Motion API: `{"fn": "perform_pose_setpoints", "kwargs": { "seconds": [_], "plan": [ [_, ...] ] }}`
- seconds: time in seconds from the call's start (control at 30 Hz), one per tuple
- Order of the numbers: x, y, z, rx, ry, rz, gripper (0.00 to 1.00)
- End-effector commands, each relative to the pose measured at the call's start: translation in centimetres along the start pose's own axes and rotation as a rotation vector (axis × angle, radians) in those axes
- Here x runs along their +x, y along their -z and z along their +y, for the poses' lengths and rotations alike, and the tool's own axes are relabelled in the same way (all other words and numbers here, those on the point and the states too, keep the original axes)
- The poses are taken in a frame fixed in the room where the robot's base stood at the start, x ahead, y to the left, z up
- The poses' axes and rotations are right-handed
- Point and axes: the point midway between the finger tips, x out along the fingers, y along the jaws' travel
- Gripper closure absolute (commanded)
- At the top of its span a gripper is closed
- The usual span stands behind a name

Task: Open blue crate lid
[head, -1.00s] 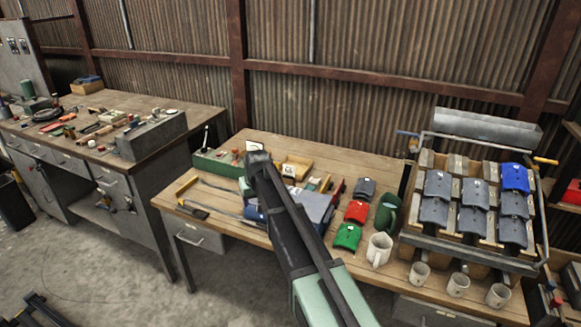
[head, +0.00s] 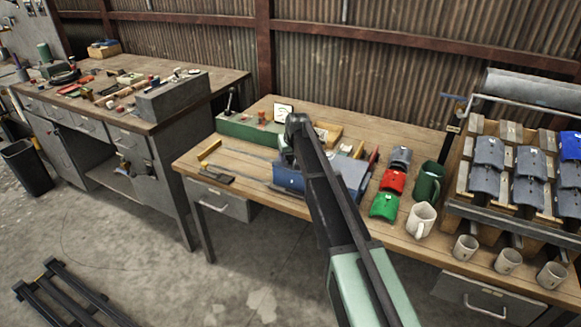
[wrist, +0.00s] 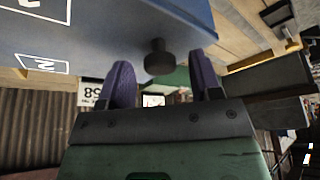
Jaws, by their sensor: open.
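The blue crate (head: 352,178) stands on the wooden bench, partly hidden behind my arm in the head view. Its blue side (wrist: 100,25) with white printed marks fills the top of the wrist view. A dark round knob (wrist: 158,58) sticks out at the blue crate's edge. My gripper (wrist: 158,82) is open and empty. Its two purple fingers lie on either side of the knob in the picture, and I cannot tell whether they touch it. In the head view the end of my arm (head: 298,123) is over the crate area. I see no raised lid.
A green box (head: 245,126) is behind left. A hanger rack (head: 500,222) occupies the right. The bench's left front is mostly clear.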

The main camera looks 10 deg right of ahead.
Motion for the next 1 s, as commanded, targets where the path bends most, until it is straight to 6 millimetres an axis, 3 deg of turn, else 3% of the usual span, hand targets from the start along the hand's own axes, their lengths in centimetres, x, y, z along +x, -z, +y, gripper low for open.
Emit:
{"fn": "perform_pose_setpoints", "kwargs": {
  "seconds": [0.03, 0.27, 0.63, 0.87, 1.0],
  "plan": [
    [0.7, -0.1, 0.0, 0.000, 0.000, 0.000, 0.41],
    [0.4, 0.1, 0.0, 0.000, 0.000, 0.000, 0.41],
    [0.4, 0.0, 0.0, 0.000, 0.000, 0.000, 0.98],
    [0.3, 0.2, -0.3, -0.002, 0.005, -0.005, 1.00],
    [-0.1, 0.8, -1.7, -0.009, 0.031, -0.026, 1.00]
  ]
}}
